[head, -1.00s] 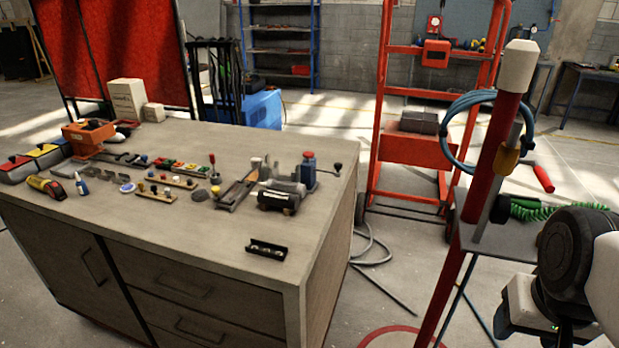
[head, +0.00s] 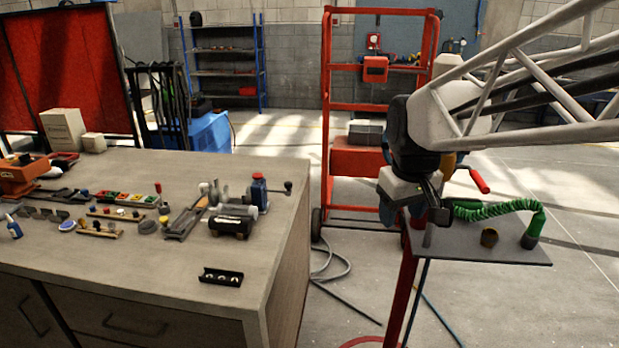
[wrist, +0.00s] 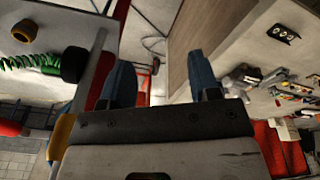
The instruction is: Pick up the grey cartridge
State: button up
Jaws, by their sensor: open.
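I cannot tell for sure which thing is the grey cartridge. A small grey round piece (head: 147,227) stands on the workbench among several small parts, and a grey bar shows upright at the small side table (head: 490,252). The grey bar (wrist: 92,80) also runs along the left of the wrist view. My gripper (head: 437,205) is over the left part of the side table, apart from the workbench. In the wrist view my gripper (wrist: 160,80) has its two blue-grey fingers spread, with nothing between them but floor and the bench side behind. My wrist hides part of the red post.
The workbench (head: 130,265) holds a black tray (head: 221,277) near its front right corner and a vise-like tool (head: 232,218) behind it. A green coiled hose (head: 490,207) and an amber ring (head: 489,237) are on the side table. A red rack (head: 331,100) stands behind.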

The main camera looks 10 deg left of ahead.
jog(key=w+a+n, duration=0.3)
jog(key=w+a, duration=0.7)
jog(key=w, duration=0.1)
jog(key=n+g, duration=0.2)
jog(key=n, duration=0.7)
send_over(236, 206)
notch_tip(236, 206, down, 16)
jog(key=shift+w+d+r, duration=0.15)
jog(key=shift+r, duration=0.05)
jog(key=shift+a+f, duration=0.2)
jog(key=shift+a, duration=0.05)
jog(key=shift+f, duration=1.25)
